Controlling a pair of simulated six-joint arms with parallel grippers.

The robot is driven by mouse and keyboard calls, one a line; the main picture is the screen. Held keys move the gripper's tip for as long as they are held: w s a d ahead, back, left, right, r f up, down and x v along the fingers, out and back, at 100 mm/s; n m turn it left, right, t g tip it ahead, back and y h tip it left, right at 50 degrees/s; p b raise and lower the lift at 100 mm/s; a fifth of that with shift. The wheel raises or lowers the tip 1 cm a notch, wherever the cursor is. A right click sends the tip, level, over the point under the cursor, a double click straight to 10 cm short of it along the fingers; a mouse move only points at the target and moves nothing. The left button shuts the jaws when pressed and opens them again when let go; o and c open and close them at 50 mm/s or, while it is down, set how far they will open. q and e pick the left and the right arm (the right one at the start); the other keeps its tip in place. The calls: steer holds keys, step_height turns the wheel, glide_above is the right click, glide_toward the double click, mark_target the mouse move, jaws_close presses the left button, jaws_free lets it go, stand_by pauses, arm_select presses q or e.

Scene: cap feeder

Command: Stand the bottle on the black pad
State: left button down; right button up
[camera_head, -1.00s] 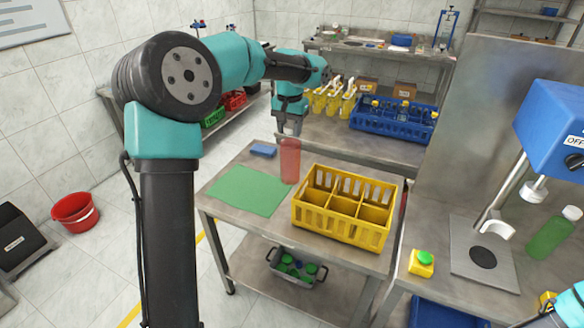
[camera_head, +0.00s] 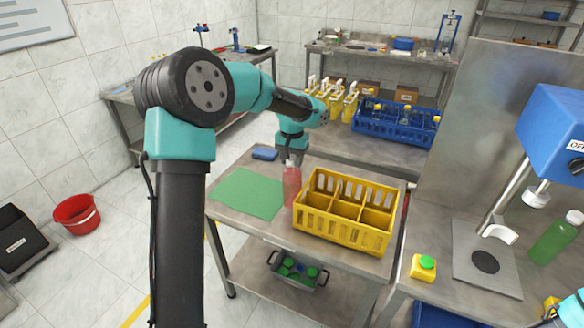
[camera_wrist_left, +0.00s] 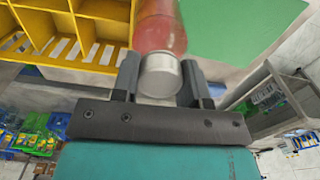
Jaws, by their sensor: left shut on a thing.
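The red bottle (camera_head: 291,187) stands upright on the steel table, between the green mat and the yellow crate. My left gripper (camera_head: 291,160) is over its top, shut on its white cap. In the left wrist view the white cap (camera_wrist_left: 159,74) sits between the two fingers of the left gripper (camera_wrist_left: 159,82), with the red body beyond it. The round black pad (camera_head: 486,261) lies bare on a grey plate on the right bench, under the blue machine. My right gripper is out of view; only a bit of my right arm shows at the lower right corner.
The yellow divided crate (camera_head: 346,231) stands close right of the bottle. The green mat (camera_head: 247,193) and a blue block (camera_head: 265,153) lie left. The blue capping machine (camera_head: 556,135) overhangs the pad, with a green bottle (camera_head: 555,240) and a yellow-based green button (camera_head: 423,267) beside it.

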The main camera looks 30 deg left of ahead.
mark_target(292, 167)
arm_select(q)
steer(key=shift+f, duration=1.7)
steer(key=c, duration=0.6)
jaws_free()
steer(key=shift+c, duration=0.2)
step_height(292, 167, up, 12)
steer(key=shift+r, duration=0.15)
steer(key=shift+o, duration=0.3)
